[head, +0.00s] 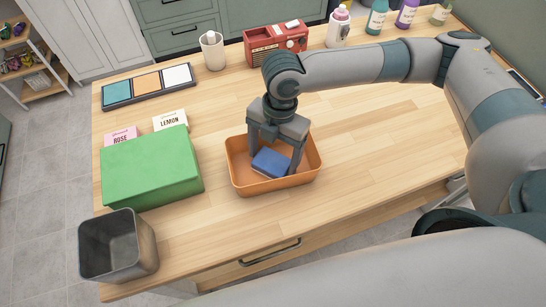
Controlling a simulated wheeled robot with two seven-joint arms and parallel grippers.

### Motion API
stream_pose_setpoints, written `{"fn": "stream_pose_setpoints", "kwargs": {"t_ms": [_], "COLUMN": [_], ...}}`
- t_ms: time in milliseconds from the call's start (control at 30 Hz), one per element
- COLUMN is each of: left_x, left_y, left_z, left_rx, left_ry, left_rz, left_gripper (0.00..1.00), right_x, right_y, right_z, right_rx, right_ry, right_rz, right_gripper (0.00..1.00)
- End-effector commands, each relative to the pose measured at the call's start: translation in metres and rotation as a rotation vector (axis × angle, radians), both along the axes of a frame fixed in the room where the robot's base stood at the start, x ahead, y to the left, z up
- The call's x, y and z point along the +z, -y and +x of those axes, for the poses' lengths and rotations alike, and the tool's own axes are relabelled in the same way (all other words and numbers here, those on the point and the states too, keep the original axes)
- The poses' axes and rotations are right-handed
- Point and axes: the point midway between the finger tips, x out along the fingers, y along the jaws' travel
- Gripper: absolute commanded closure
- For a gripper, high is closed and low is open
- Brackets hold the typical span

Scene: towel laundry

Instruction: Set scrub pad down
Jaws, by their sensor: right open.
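The scrub pad, a blue block (270,164), lies in the orange tray (236,174), towards its back and middle. My right gripper (274,158) reaches down into the tray from above. Its two fingers are apart, one on the left and one on the right of the blue pad. Whether a finger touches the pad cannot be told. My left gripper is out of view.
A green box (152,172) and a grey bin (118,248) stand left of the tray. Rose (121,135) and lemon (170,121) cards are behind the box. Right of the tray is clear.

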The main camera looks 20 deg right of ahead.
Motion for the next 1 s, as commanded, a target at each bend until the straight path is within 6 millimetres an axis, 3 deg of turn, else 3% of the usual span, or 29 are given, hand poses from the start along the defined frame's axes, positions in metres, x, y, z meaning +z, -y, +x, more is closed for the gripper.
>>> {"fn": "stream_pose_setpoints", "kwargs": {"t_ms": [600, 800, 1000], "left_x": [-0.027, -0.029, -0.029], "left_y": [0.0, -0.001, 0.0], "left_z": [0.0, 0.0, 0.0], "left_rx": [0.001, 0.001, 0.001], "left_ry": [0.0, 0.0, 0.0], "left_rz": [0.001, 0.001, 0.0], "left_gripper": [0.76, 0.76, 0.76], "right_x": [0.094, 0.109, 0.112], "right_y": [0.011, 0.013, 0.013], "right_z": [0.01, 0.011, 0.011], "right_rx": [0.001, 0.0, 0.0], "right_ry": [0.003, 0.0, 0.0], "right_rz": [0.001, 0.0, 0.0], "right_gripper": [0.22, 0.22, 0.22]}}
